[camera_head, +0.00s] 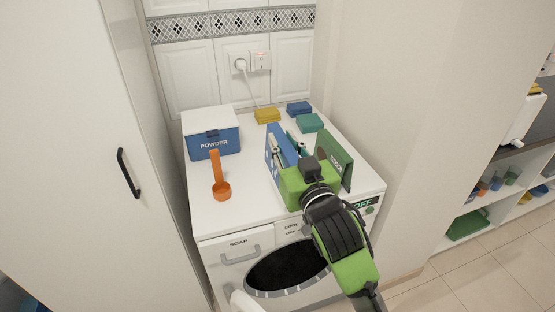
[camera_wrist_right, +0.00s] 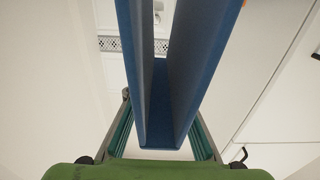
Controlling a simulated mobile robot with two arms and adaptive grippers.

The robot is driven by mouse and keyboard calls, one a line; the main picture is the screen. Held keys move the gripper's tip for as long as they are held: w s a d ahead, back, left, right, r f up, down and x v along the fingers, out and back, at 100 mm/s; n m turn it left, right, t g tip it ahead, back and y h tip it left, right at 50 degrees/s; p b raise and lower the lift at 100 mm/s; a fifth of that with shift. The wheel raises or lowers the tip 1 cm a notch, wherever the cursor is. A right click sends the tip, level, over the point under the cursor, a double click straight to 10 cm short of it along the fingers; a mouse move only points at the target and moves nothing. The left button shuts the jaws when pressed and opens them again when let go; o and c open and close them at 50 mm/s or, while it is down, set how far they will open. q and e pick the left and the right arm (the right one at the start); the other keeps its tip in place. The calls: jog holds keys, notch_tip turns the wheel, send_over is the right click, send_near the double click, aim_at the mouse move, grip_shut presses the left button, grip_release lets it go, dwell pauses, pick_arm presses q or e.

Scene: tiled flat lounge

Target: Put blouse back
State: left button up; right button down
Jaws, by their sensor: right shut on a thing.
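I cannot make out a blouse for sure in either view. My right gripper (camera_head: 288,147) is above the front right of the white washing machine top (camera_head: 245,213). It is shut on a blue, flat-sided piece (camera_wrist_right: 143,75), which shows in the right wrist view as two upright walls joined along the bottom, between the fingers. In the head view a blue panel (camera_head: 279,150) stands by the fingers, and a green lettered panel (camera_head: 338,158) stands to their right. The gripper body hides their lower parts. My left gripper is not in view.
A blue-and-white POWDER box (camera_head: 212,137) and an orange scoop (camera_head: 221,188) are on the left. Yellow (camera_head: 267,116), blue (camera_head: 300,108) and teal (camera_head: 310,122) blocks lie at the back. A white cabinet door (camera_head: 75,150) stands left; shelves (camera_head: 500,190) are beyond the right wall.

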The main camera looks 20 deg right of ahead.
jog(key=w, duration=0.1)
jog(key=w+f, duration=0.1)
jog(key=w, duration=0.1)
jog(key=w+d+f, duration=0.1)
jog(key=shift+w, duration=0.35)
jog(key=w+d+f, duration=0.1)
jog(key=w+f, duration=0.4)
jog(key=f, duration=0.4)
jog(key=shift+f+p, duration=0.15)
jog(key=shift+p, duration=0.3)
jog(key=shift+w+d+f, duration=0.1)
jog(key=c, duration=1.8)
grip_release()
